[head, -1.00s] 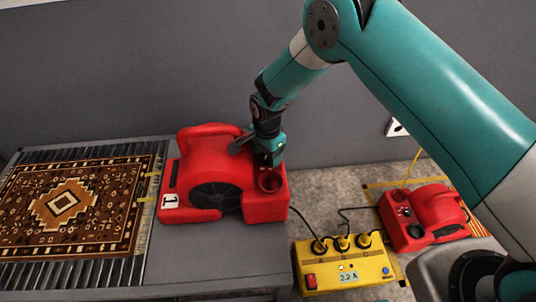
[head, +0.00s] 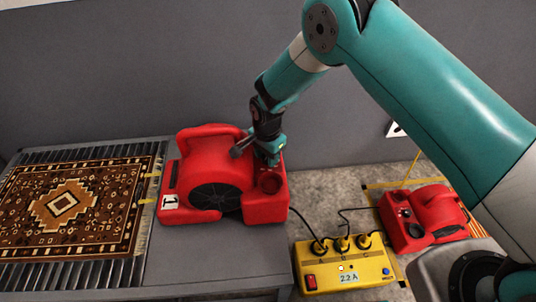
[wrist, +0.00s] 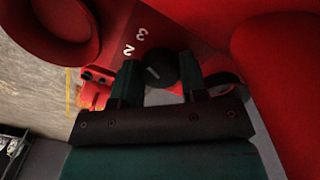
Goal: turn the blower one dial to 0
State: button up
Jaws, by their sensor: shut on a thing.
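Blower one (head: 220,172) is red, with a "1" label, and stands on the grey table. Its small black dial (wrist: 163,66) shows in the wrist view, with a short pale mark on its face and printed figures 2 and 3 beside it. My gripper (wrist: 160,80) is shut on the dial, one finger on each side. In the head view my gripper (head: 268,157) reaches down onto the blower's top right and hides the dial. The 0 mark cannot be made out.
A yellow power box (head: 344,267) with plugged cables and a "2.2 A" display stands right of the table. A second red blower (head: 425,215) is on the floor at right. A patterned rug (head: 65,205) lies on the slatted rack at left.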

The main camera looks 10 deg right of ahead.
jog(key=n, duration=0.5)
jog(key=shift+a+n, duration=0.1)
jog(key=shift+n, duration=0.3)
jog(key=n, duration=0.5)
jog(key=shift+n, duration=0.3)
jog(key=n, duration=1.1)
jog(key=shift+n, duration=0.3)
jog(key=o, duration=0.9)
jog(key=shift+r, duration=0.1)
